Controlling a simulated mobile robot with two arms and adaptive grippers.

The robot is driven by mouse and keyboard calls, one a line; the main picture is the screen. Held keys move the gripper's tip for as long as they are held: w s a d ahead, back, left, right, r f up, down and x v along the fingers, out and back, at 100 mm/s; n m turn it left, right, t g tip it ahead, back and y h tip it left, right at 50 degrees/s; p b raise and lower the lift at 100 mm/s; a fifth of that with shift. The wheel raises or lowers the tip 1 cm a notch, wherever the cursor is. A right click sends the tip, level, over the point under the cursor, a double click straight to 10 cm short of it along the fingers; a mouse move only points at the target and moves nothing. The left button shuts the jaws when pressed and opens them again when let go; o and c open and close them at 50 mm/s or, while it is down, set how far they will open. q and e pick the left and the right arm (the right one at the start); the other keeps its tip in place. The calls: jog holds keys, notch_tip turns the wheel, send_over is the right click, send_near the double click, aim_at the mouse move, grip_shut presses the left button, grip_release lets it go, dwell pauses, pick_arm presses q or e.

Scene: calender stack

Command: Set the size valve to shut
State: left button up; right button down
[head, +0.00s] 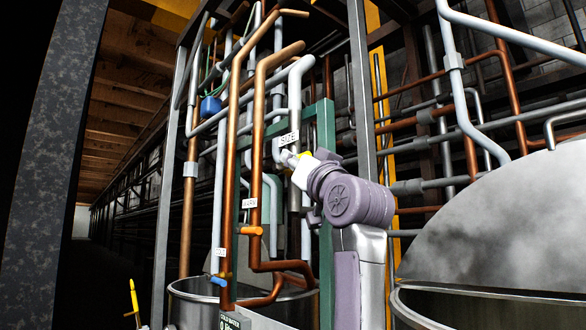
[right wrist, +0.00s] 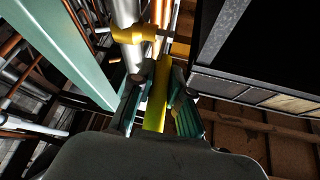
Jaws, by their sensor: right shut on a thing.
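The size valve is yellow and sits on a pale pipe below a white "SIZE" label (head: 289,138). In the head view only a small yellow part (head: 304,155) shows beside my right gripper (head: 287,157); the rest is hidden behind it. In the right wrist view the yellow valve body (right wrist: 134,34) wraps the pipe, and its yellow lever (right wrist: 155,110) runs between the fingers of my right gripper (right wrist: 160,78). The gripper is shut on the lever. My left gripper is in neither view.
An orange-handled valve (head: 250,231) and a blue-handled valve (head: 219,280) sit lower on nearby pipes. A green upright frame (head: 326,240) and a grey post (head: 361,90) stand close to my right arm. A large metal vat (head: 480,305) is at lower right.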

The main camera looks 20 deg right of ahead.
jog(key=shift+f, duration=0.15)
dwell(0.3)
jog(key=c, duration=1.1)
grip_release()
jog(key=shift+s, duration=0.15)
jog(key=v, duration=1.2)
